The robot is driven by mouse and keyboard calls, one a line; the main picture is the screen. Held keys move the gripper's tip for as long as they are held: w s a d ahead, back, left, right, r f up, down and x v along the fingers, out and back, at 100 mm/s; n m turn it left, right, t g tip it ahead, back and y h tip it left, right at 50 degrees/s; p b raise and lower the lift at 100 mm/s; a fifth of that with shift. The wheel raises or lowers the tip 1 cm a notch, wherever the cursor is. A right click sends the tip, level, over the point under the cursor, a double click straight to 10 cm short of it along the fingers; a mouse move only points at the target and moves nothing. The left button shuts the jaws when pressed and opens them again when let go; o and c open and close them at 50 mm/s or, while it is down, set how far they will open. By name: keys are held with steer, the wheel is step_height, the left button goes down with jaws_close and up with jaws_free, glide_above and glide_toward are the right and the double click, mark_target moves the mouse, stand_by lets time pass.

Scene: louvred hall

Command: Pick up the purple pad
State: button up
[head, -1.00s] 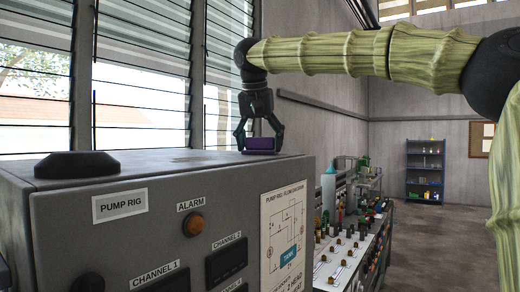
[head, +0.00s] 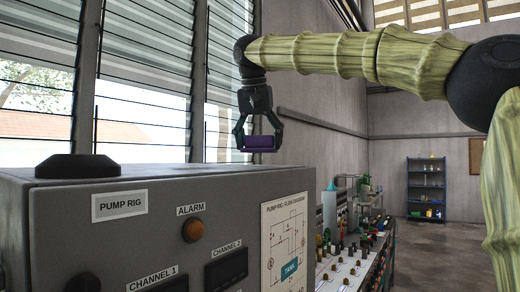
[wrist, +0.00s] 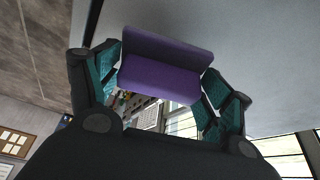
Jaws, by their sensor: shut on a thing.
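The purple pad (head: 259,143) is a small block held between the two fingers of my gripper (head: 258,141), in the air a little above the top of the grey pump rig cabinet (head: 150,180). In the wrist view the purple pad (wrist: 165,65) spans between the teal-lined fingertips of my gripper (wrist: 163,75), one at each end. My gripper is shut on it. The fingers hide the pad's two ends.
Louvred windows (head: 145,80) rise behind the cabinet. A bench with bottles and small items (head: 350,250) is to the right. A blue shelf (head: 426,187) stands far back.

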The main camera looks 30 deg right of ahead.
steer(key=shift+s+a+f+b, duration=0.15)
steer(key=shift+s+a+b, duration=0.15)
steer(key=shift+s+b, duration=0.25)
steer(key=s+a+b, duration=0.2)
steer(key=s, duration=0.1)
steer(key=s+a+r+b, duration=0.1)
steer(key=s+a+b, duration=0.1)
steer(key=s+a, duration=0.1)
steer(key=s+a+b, duration=0.2)
steer(key=s+a, duration=0.1)
steer(key=shift+s+a+r+b, duration=0.1)
steer(key=shift+s+r+b, duration=0.15)
steer(key=shift+b, duration=0.1)
steer(key=shift+s+a+r, duration=0.1)
steer(key=shift+s+a, duration=0.2)
steer(key=shift+s, duration=0.1)
